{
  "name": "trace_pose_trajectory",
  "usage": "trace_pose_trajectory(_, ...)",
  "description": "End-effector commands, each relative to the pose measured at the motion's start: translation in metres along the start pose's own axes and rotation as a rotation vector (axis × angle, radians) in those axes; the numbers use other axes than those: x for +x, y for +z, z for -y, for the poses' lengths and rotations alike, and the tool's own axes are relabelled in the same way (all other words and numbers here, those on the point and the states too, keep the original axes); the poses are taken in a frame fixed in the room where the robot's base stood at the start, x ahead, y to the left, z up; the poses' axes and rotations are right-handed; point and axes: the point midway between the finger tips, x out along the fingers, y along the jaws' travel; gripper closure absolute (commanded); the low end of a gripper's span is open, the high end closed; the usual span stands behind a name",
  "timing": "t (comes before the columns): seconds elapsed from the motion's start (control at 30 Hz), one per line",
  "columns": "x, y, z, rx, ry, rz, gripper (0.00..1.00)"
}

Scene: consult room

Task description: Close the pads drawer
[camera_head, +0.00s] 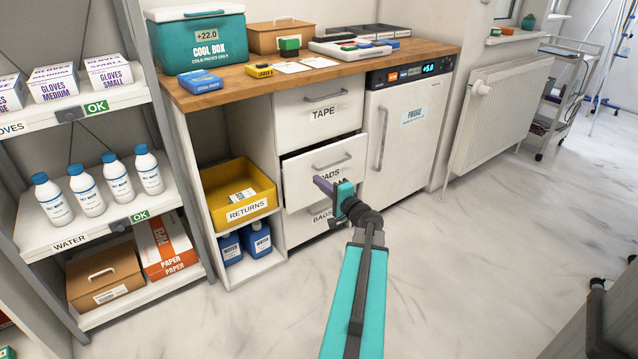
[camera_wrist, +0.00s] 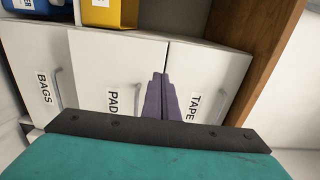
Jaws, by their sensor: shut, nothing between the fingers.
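The pads drawer (camera_head: 300,178) is the middle one of a white stack under the wooden counter. It stands a little out from the cabinet front, with a dark gap along its top edge. Its label is partly hidden by my gripper (camera_head: 325,186) in the head view. In the wrist view the PADS drawer front (camera_wrist: 112,75) is in the middle, and my gripper (camera_wrist: 160,92) points at it near its edge by the TAPE drawer. The purple fingers are shut with nothing between them. I cannot tell whether they touch the drawer front.
The TAPE drawer (camera_head: 318,100) above looks shut; the BAGS drawer (camera_head: 305,224) is below. A fridge (camera_head: 405,130) stands right, a yellow RETURNS bin (camera_head: 238,190) left. A shelf rack (camera_head: 100,220) is further left. The floor (camera_head: 470,260) in front is clear.

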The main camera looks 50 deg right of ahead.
Motion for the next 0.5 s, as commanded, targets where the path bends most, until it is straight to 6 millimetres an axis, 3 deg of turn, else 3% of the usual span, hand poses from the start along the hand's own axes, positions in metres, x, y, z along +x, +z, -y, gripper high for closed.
trace_pose_trajectory(0.5,0.069,0.0,-0.001,-0.001,-0.001,0.003,1.0)
